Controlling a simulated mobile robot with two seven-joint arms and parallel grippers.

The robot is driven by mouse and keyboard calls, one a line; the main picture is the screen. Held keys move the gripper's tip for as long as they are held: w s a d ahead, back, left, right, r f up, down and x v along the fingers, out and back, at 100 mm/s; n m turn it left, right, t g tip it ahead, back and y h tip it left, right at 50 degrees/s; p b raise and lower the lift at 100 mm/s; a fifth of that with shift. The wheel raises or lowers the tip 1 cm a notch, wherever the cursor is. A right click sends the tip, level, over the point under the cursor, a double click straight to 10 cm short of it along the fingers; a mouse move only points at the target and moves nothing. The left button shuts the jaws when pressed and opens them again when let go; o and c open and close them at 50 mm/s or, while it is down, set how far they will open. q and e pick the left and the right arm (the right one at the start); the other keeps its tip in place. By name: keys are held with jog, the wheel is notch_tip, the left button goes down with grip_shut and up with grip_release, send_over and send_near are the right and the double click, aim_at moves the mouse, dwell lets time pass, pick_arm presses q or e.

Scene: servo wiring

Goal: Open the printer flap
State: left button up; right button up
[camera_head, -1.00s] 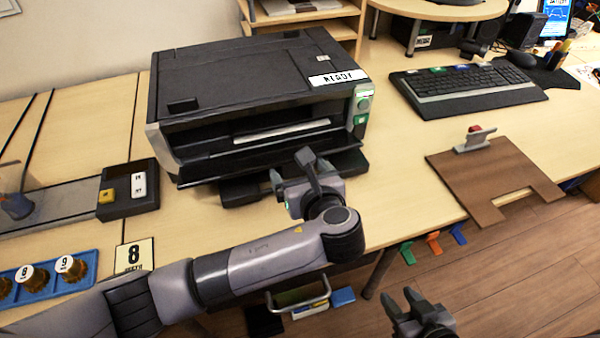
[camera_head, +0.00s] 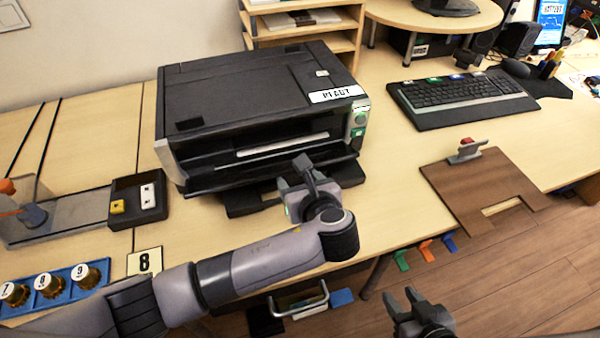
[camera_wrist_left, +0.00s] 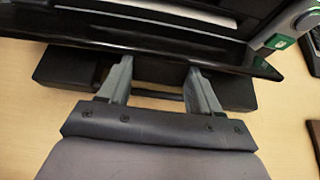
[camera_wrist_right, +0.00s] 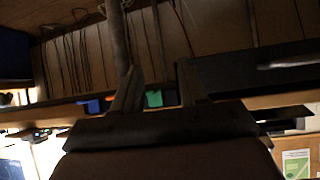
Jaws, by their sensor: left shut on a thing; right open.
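The black printer (camera_head: 250,85) stands on the desk with a label on its top. Its front flap (camera_head: 225,180) is tilted down and out, showing a dark opening with a pale strip inside. The flap's glossy edge crosses the left wrist view (camera_wrist_left: 150,46). My left gripper (camera_head: 296,174) is at the flap's front edge, right of its middle. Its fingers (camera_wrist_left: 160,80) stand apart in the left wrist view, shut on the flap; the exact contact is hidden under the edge. My right gripper (camera_head: 401,297) is open and empty, low in front of the desk.
A keyboard (camera_head: 465,96) lies right of the printer, and a brown board (camera_head: 480,190) with a clamp at the desk's right front. A switch box (camera_head: 125,205) and a blue tray (camera_head: 75,268) with jars are left. A shelf (camera_head: 300,30) stands behind.

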pick_arm(q)
jog(key=shift+r+g+p, duration=0.3)
jog(key=shift+r+p, duration=0.1)
jog(key=shift+p, duration=0.4)
jog(key=shift+f+p, duration=0.1)
jog(key=shift+p, duration=0.25)
jog(key=o, duration=1.5)
jog(key=v, duration=0.7)
jog(key=shift+p, duration=0.35)
